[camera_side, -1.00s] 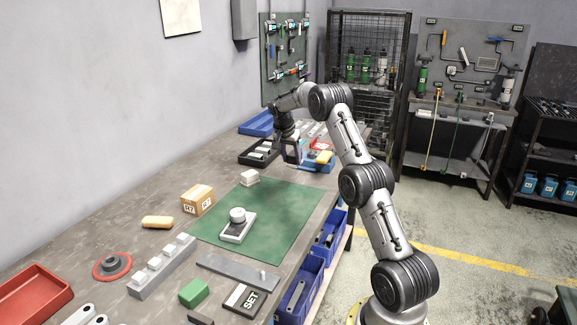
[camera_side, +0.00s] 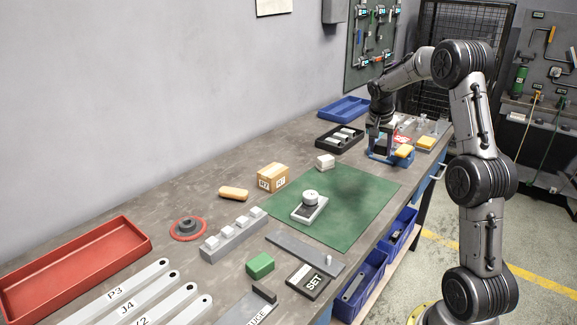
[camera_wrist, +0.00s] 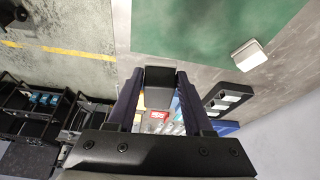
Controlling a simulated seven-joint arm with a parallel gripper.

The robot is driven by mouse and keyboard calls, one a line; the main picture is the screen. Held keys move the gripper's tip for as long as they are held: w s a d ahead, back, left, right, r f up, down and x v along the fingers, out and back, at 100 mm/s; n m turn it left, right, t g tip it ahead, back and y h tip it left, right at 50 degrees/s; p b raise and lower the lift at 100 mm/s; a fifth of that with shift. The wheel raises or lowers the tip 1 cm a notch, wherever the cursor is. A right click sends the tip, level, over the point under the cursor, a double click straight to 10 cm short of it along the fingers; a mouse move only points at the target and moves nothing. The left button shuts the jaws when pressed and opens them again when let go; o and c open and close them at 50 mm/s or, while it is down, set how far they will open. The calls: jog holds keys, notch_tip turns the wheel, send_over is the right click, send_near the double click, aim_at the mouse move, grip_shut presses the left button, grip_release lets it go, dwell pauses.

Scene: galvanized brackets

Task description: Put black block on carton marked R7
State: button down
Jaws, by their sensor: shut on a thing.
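The black block (camera_wrist: 158,90) is between the fingers of my gripper (camera_wrist: 158,82) in the wrist view, with a finger on each side. My gripper is shut on it. In the side view my gripper (camera_side: 380,138) hangs over the blue tray at the far part of the bench; the block is hard to make out there. The carton (camera_side: 272,178) is a small brown box with white labels reading R7, left of the green mat. It stands well to the left of and nearer than my gripper. Its top looks bare. The wrist view does not show it.
A white block (camera_side: 325,161) stands at the mat's back edge. A black tray (camera_side: 322,143) with grey parts is left of my gripper. A device with a round knob (camera_side: 310,205) sits on the green mat (camera_side: 350,225).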

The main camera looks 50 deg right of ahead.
jog(key=w+a+r+n+t+y, duration=0.1)
jog(key=w+a+r+n+t, duration=0.15)
jog(key=w+a+n, duration=0.65)
jog(key=w+a+r+n+t+y, duration=0.1)
jog(key=w+a+r+n+y, duration=0.2)
jog(key=a, duration=1)
jog(key=h, duration=0.1)
send_near(274, 171)
jog(key=shift+w+d+f, duration=0.2)
jog(key=shift+w+f, duration=0.25)
jog(key=shift+w+d+f, duration=0.25)
jog(key=shift+w+f, duration=0.25)
jog(key=shift+f, duration=1.45)
jog(key=shift+f, duration=0.1)
jog(key=shift+c, duration=1.5)
grip_release()
jog(key=shift+f, duration=0.1)
